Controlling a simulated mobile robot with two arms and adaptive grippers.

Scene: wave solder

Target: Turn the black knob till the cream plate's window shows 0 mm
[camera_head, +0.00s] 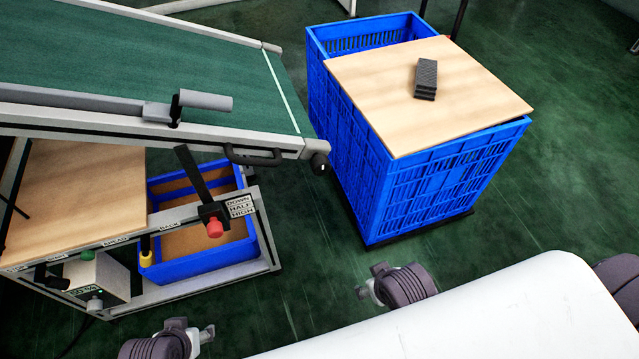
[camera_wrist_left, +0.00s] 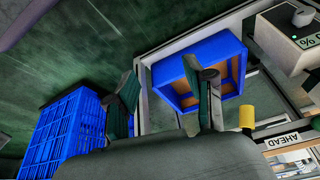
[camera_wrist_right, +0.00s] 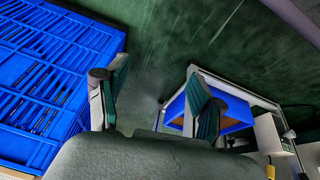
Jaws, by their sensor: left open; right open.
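I cannot make out a cream plate with a window in any view. A black round part (camera_head: 320,164) sits at the lower right corner of the sloping conveyor in the head view; I cannot tell whether it is the knob. My left gripper (camera_head: 205,337) is at the bottom of the head view, in front of the conveyor frame. In the left wrist view its fingers (camera_wrist_left: 166,92) are apart with nothing between them. My right gripper (camera_head: 366,290) is right of it, over the floor. In the right wrist view its fingers (camera_wrist_right: 155,98) are also apart and empty.
A large blue crate (camera_head: 420,190) with a wooden board (camera_head: 390,85) and dark stacked pieces (camera_head: 426,78) stands at the back right. A blue bin (camera_head: 200,262) sits under the green conveyor (camera_head: 150,65). A red-knobbed lever (camera_head: 214,228) and a control box (camera_head: 95,278) are on its frame.

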